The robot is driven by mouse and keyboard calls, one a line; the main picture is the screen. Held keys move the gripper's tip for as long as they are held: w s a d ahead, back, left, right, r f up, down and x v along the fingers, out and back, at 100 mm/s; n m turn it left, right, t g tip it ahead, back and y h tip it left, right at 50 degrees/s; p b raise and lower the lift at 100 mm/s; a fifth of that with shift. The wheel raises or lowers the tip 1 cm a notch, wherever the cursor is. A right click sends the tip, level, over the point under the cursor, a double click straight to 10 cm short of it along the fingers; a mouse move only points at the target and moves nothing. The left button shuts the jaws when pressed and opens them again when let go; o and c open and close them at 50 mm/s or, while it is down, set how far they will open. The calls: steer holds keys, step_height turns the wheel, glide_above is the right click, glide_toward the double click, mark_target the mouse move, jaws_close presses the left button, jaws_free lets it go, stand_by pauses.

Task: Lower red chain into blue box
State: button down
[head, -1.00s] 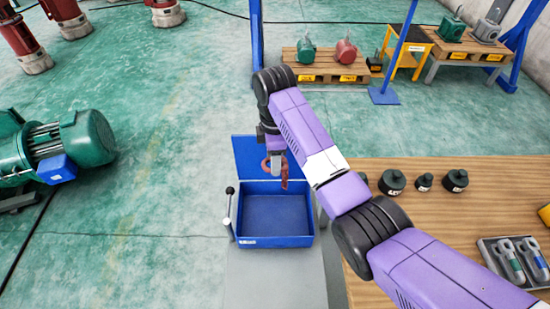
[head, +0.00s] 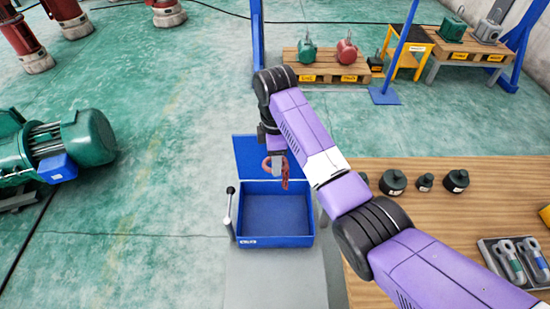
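The blue box (head: 247,240) stands open on a grey stand, its lid raised at the back and its inside looking empty. The red chain (head: 285,174) hangs from my gripper (head: 277,160) over the back part of the box. One red loop shows to the left of the gripper and more links hang down on its right. My gripper appears shut on the chain, though its fingertips are small and partly hidden by the chain and my arm.
A lever with a black knob (head: 230,191) stands at the box's left side. A wooden table (head: 420,220) at the right holds dark green weights (head: 393,182) and a grey tray (head: 487,250) of shackles. A green motor (head: 85,140) sits at the far left. The floor between is clear.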

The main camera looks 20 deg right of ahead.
step_height(320, 180, down, 17)
steer(key=b, duration=1)
steer(key=shift+f, duration=0.15)
stand_by(1.5)
steer(key=c, duration=0.5)
jaws_free()
step_height(320, 180, up, 8)
steer(key=shift+f, duration=0.1)
steer(key=shift+s, duration=0.1)
stand_by(0.7)
